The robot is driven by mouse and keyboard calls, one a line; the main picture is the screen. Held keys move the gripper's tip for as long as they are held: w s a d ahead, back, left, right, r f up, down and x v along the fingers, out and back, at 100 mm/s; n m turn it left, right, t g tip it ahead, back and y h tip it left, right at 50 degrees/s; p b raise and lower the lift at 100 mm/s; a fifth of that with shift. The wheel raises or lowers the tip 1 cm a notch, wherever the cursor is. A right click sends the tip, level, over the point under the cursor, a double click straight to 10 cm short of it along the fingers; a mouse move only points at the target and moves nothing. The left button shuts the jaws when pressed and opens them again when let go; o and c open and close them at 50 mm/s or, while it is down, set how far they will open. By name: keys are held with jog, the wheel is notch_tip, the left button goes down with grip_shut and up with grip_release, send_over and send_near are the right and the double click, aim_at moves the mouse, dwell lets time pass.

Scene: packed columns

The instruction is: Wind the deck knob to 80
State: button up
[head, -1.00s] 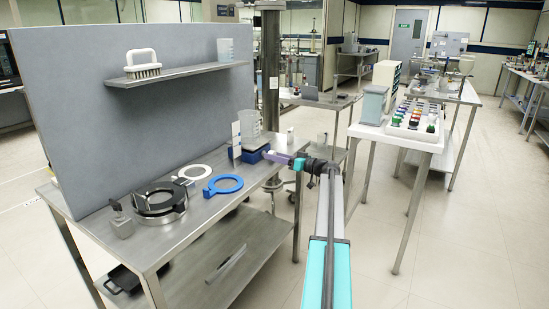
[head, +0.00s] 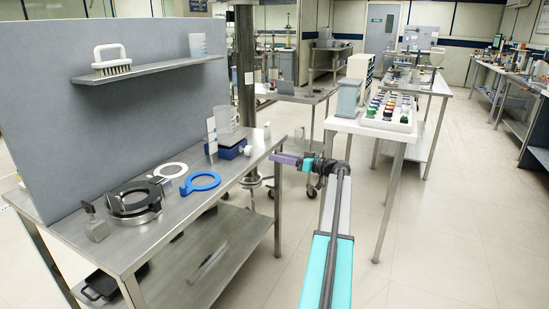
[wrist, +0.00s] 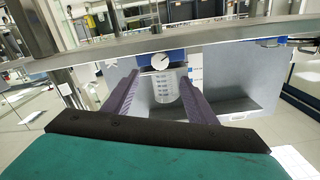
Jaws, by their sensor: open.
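The deck knob is a round white dial with a dark pointer mark, on the front of a small blue device (head: 232,151) on the steel bench. In the wrist view, where the scene is upside down, the knob (wrist: 161,61) lies between and beyond my fingertips. The numbers around it are too small to read. A clear graduated beaker (head: 226,122) stands on the device and also shows in the wrist view (wrist: 165,88). My gripper (head: 276,158) has purple fingers. It is open and empty, off the bench's right edge and apart from the knob; it also shows in the wrist view (wrist: 159,75).
The bench (head: 180,208) also holds a blue ring (head: 200,181), a white ring (head: 170,170) and a dark round stand (head: 133,203). A grey panel with a shelf (head: 150,69) rises behind. Clear floor lies right of the bench.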

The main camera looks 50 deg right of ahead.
dwell(0.4)
jog(key=w+a+f+m+g+y, duration=0.1)
jog(key=w+a+f+g, duration=0.3)
jog(key=a+f, duration=1.15)
jog(key=w+a+f+m+g+y, duration=0.15)
jog(key=w+a+f+g, duration=0.25)
jog(key=a+f, duration=1.15)
jog(key=s+a+f+g, duration=0.3)
jog(key=a+f, duration=0.6)
jog(key=a, duration=0.3)
jog(key=s+a+f+n+g+h, duration=0.1)
jog(key=s+a+f+g, duration=0.2)
jog(key=s+a+f, duration=0.5)
jog(key=s+a+f+g, duration=0.4)
jog(key=s+a+f, duration=0.2)
jog(key=a, duration=0.4)
jog(key=s+a+f+n+g+h, duration=0.1)
jog(key=s+a+f+g+h, duration=0.1)
jog(key=s, duration=0.8)
jog(key=s+a+f+n+g+h, duration=0.1)
jog(key=s+a+f+g+h, duration=0.1)
jog(key=s, duration=0.9)
notch_tip(320, 180, down, 2)
jog(key=shift+s+a+h, duration=0.25)
jog(key=shift+a+h, duration=0.35)
jog(key=shift+h, duration=0.55)
